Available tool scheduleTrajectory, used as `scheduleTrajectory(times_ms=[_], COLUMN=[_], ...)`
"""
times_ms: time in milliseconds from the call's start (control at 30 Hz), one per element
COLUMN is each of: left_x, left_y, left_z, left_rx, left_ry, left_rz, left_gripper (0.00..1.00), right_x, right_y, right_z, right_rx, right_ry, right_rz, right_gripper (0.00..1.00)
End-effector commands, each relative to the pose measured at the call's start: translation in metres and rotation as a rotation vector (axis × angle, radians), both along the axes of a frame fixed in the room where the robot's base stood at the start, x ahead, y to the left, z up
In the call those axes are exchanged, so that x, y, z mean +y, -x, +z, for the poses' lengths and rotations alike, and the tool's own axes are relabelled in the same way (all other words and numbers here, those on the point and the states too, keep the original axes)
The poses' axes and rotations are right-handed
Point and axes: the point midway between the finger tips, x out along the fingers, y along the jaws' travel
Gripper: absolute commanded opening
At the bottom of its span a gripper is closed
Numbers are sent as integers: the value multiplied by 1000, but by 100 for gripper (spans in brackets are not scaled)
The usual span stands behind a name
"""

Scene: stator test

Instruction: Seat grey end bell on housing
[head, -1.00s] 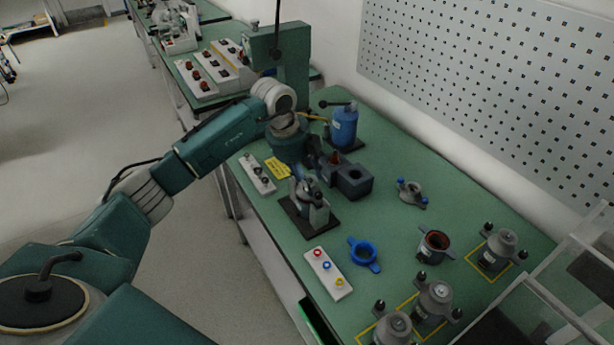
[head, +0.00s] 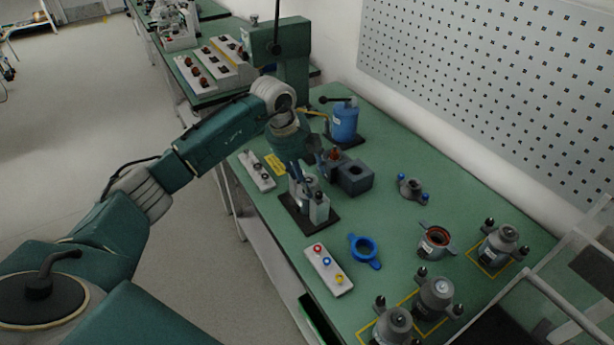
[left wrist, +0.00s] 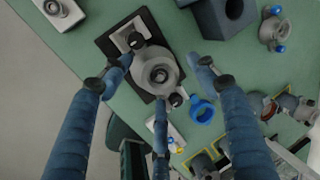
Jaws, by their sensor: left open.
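A grey round part with a central bore and two dark knobs (left wrist: 158,75), looking like the grey end bell, sits at the fixture on a black base plate (left wrist: 112,47). The fixture's plate also shows in the head view (head: 327,224). Whether a housing lies under the part is hidden. My left gripper (head: 305,182) is over the fixture; in the left wrist view its fingers (left wrist: 163,78) are spread open around the grey part, with no clear contact. An open housing with copper-coloured inside (head: 435,241) stands at the right. My right gripper is not in view.
A blue ring (head: 364,250) and a button panel (head: 328,270) lie in front. A grey part with blue knobs (head: 411,187), a dark block (head: 355,178) and a blue press (head: 344,122) stand behind.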

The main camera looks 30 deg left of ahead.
Motion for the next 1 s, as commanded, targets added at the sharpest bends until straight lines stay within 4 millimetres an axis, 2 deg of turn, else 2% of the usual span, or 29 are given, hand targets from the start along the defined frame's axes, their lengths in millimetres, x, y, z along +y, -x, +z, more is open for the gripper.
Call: scheduleTrajectory(times_ms=[400,533,700,1000], left_x=[12,15,17,17], left_y=[18,24,28,29], left_z=[78,97,110,112], left_rx=[-7,-4,-3,-2], left_ry=[-1,-1,-1,0], left_rz=[-1,1,1,0], left_gripper=[60,60,60,60], right_x=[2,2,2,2], right_y=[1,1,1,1], right_z=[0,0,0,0], right_rx=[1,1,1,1], right_ry=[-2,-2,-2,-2], right_rz=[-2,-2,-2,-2], right_gripper=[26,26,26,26])
